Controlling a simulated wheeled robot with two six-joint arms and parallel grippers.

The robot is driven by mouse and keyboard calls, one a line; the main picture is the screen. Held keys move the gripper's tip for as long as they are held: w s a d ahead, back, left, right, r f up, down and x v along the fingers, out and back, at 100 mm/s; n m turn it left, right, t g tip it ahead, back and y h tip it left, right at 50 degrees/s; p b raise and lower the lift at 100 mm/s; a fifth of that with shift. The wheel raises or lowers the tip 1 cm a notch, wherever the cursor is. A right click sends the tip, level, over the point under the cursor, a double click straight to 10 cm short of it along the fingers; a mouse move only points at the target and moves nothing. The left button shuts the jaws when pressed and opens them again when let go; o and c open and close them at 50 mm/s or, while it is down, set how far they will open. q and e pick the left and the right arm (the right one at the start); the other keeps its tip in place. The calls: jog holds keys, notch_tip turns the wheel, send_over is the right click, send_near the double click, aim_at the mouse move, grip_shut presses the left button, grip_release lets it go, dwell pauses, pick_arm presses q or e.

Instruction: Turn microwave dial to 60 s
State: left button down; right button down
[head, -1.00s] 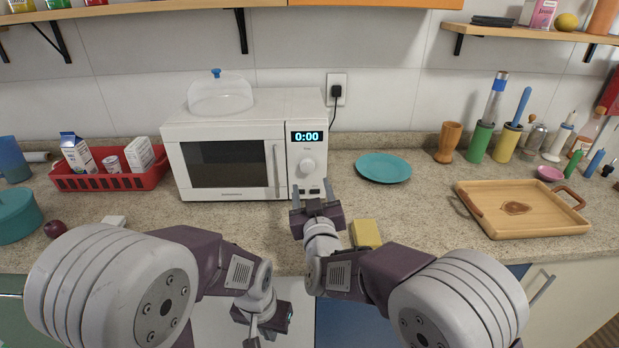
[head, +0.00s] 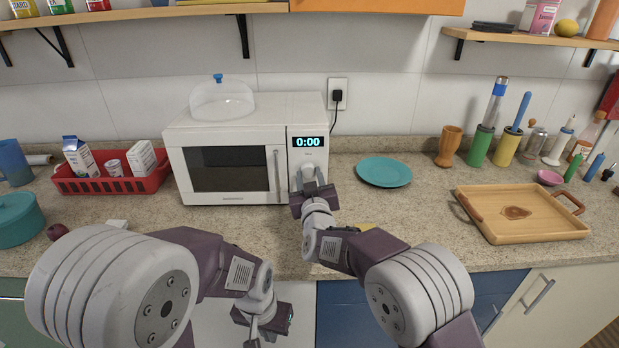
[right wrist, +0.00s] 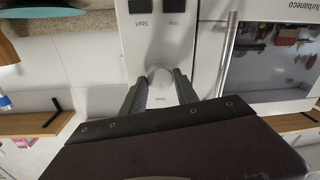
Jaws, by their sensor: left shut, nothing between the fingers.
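The white microwave (head: 185,135) stands against the back wall with its door closed. Its display (head: 309,142) reads 0:00. The round white dial (right wrist: 159,76) is on the control panel under the display; in the head view my gripper largely hides it. My right gripper (head: 312,184) is at the panel, with its two fingers open on either side of the dial in the right wrist view (right wrist: 158,88). I cannot tell whether they touch it. My left gripper (head: 262,333) is shut and empty, low in front of the counter edge.
A red basket (head: 110,186) with cartons stands left of the microwave. A teal plate (head: 384,171) and a wooden tray (head: 520,212) lie to the right. A clear dome (head: 222,100) sits on the microwave.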

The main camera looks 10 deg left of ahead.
jog(key=shift+f+m+b, duration=0.25)
jog(key=shift+m+b, duration=0.75)
jog(key=shift+b, duration=0.2)
jog(key=m+b, duration=0.3)
jog(key=m, duration=0.1)
jog(key=shift+f+m+b, duration=0.1)
jog(key=shift+m+b, duration=0.2)
jog(key=shift+b, duration=0.1)
jog(key=m+b, duration=0.2)
jog(key=m, duration=0.1)
jog(key=shift+a+m+t+b, duration=0.1)
jog(key=shift+m+t+b, duration=0.2)
jog(key=shift+m, duration=0.1)
jog(key=shift+r+m+b, duration=0.2)
jog(key=shift+m+b, duration=0.25)
jog(key=shift+m, duration=0.35)
jog(key=c, duration=0.9)
grip_release()
jog(key=shift+s, duration=0.15)
